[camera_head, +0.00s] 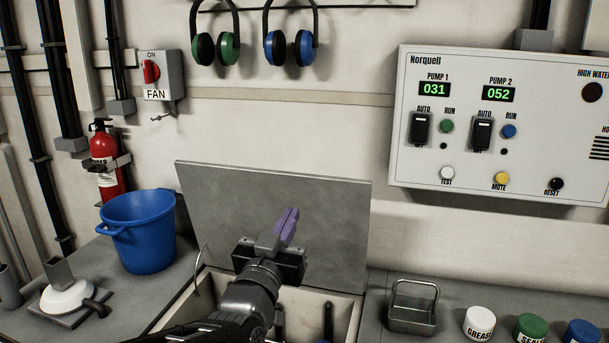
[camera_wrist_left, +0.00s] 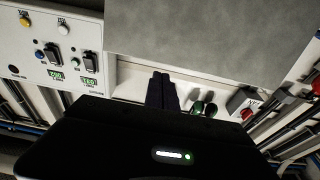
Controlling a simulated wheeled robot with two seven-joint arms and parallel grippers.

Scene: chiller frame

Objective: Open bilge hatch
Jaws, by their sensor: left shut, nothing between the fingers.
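The bilge hatch lid (camera_head: 330,215) is a flat grey panel standing open, tilted back toward the wall behind its opening. Below it the pale-rimmed hatch opening (camera_head: 345,300) is uncovered, partly hidden by my left arm. My left gripper (camera_head: 289,226), with purple fingers, is shut and empty, in front of the lid and above the opening. In the left wrist view the lid (camera_wrist_left: 215,35) fills the upper part, and my shut left fingers (camera_wrist_left: 161,90) show dark at the centre. I cannot tell whether the fingers touch the lid. My right gripper is not in view.
A blue bucket (camera_head: 150,240) stands left of the hatch, with a white-based hand pump (camera_head: 68,297) nearby. A metal caddy (camera_head: 411,310) and white, green and blue jars (camera_head: 480,322) sit at right. A control panel (camera_head: 500,130) hangs on the wall.

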